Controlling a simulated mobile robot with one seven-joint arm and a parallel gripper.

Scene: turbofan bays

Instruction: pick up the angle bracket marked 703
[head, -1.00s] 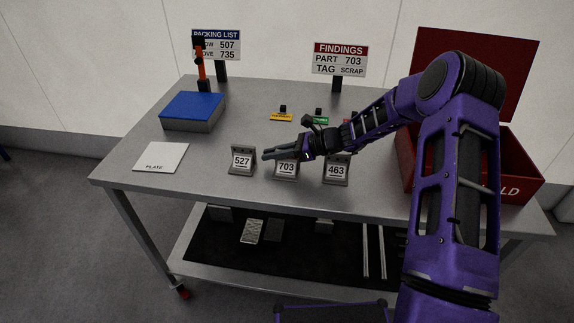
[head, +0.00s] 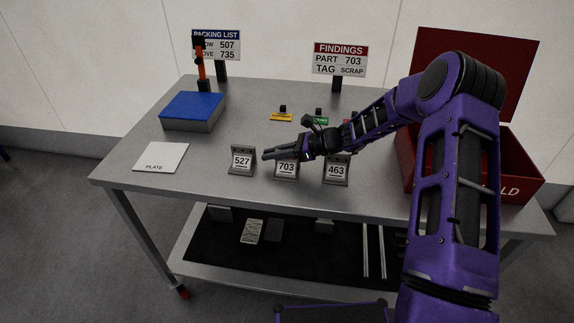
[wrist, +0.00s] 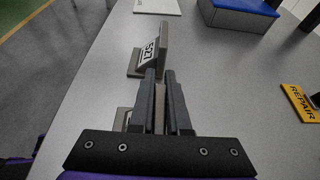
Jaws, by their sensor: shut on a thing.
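The angle bracket marked 703 (head: 286,169) stands on the grey table between the brackets marked 527 (head: 242,160) and 463 (head: 337,170). My gripper (head: 268,154) reaches in from the right at the top of the 703 bracket, with its fingers pointing left. In the wrist view my gripper (wrist: 160,88) is shut on the upright plate of the 703 bracket (wrist: 159,110), whose thin edge shows between the two fingers. The fingers hide much of that bracket. The 527 bracket (wrist: 150,50) stands just past the fingertips.
A red box (head: 520,188) stands at the right. Yellow (head: 281,117) and green (head: 318,120) tags lie behind the brackets. A blue-topped box (head: 192,106) and a white plate (head: 162,157) are at the left. Two signs (head: 340,60) (head: 216,45) stand at the back.

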